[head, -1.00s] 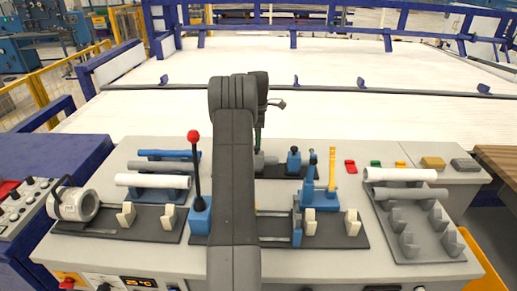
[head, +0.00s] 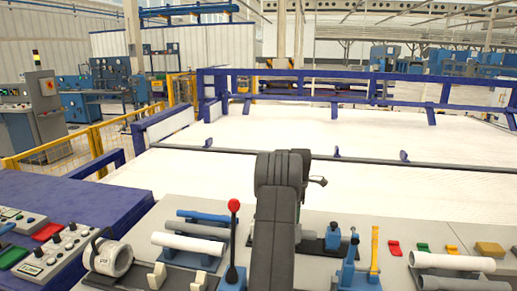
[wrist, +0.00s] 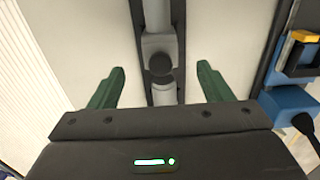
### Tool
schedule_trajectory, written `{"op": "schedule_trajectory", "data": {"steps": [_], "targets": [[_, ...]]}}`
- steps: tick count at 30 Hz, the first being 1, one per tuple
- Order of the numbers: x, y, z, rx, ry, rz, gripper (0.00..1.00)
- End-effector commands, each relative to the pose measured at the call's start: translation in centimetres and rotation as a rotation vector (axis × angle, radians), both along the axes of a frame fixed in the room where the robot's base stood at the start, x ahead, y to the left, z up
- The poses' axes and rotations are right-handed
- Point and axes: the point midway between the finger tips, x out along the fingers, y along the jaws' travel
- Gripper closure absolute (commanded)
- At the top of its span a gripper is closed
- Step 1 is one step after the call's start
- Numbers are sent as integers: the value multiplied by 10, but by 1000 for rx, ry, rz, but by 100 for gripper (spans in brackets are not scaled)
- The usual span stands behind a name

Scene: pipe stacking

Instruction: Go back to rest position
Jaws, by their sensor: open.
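My gripper shows in the wrist view (wrist: 160,88), with its two green fingers wide apart. No object is between the fingertips. Below it are a pale surface and a dark grey holder with a grey pipe (wrist: 163,95). In the head view my dark arm rises over the middle of the bench, and the gripper's fingers are hidden behind it. A white pipe (head: 187,244) and a blue pipe (head: 202,216) lie on the left side of the bench. Another white pipe (head: 452,262) and a grey pipe (head: 455,284) lie at the right.
A red-knobbed lever (head: 233,240) stands just left of my arm. A blue clamp (head: 348,265) with a yellow upright (head: 375,250) stands to its right. A control panel (head: 50,255) is at far left.

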Motion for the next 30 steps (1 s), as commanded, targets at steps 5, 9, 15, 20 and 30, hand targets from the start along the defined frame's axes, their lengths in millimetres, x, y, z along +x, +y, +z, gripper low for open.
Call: {"op": "schedule_trajectory", "data": {"steps": [5,9,15,20,30], "targets": [[-1,0,-37,1,4,0,27],[-1,0,-64,1,4,0,27],[0,0,-84,0,-2,0,27],[0,0,-69,0,0,0,27],[0,0,-62,0,1,0,27]]}}
